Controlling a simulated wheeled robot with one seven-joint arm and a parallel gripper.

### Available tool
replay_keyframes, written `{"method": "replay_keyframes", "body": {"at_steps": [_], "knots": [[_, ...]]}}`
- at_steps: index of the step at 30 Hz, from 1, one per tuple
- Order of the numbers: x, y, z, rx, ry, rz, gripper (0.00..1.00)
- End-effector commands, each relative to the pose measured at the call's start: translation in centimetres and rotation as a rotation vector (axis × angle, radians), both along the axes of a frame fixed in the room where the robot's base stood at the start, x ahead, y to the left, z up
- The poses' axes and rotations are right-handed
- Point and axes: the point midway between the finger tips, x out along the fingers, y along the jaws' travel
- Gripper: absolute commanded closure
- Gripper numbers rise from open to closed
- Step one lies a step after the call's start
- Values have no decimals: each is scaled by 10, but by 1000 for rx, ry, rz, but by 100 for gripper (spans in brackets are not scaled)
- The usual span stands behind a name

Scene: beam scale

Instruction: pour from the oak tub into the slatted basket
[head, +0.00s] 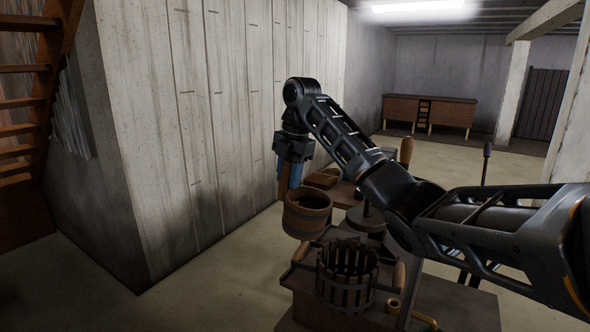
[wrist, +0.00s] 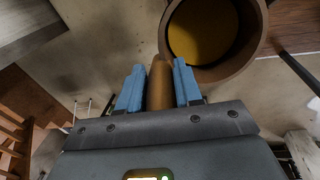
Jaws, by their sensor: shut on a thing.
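The oak tub (head: 306,224) is a round wooden vessel with a darker band, held up in the air left of the slatted basket and higher. Its mouth looks close to level; I cannot tell any slight tilt. My gripper (head: 289,176), with blue fingers, points down and is shut on the tub's upright wooden handle. In the wrist view the handle (wrist: 160,86) stands between both fingers, and yellow-brown contents (wrist: 202,30) show inside the tub. The slatted basket (head: 346,292), dark with gaps between upright slats, stands upright on the bench. Its inside is mostly hidden.
The wooden bench (head: 302,282) carries the basket, with a brass-coloured ring (head: 393,305) to its right. A shallow wooden tray (head: 322,179) lies behind the tub. A concrete wall (head: 200,130) rises on the left. My arm hides part of the bench's right side.

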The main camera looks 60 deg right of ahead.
Motion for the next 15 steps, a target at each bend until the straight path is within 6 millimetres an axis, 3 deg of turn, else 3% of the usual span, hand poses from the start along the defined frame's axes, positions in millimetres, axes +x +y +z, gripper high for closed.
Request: {"method": "replay_keyframes", "body": {"at_steps": [6, 15], "knots": [[-10, -15, 9, 5, -17, 40, 100], [-21, -19, -10, 48, -135, 35, 100]]}}
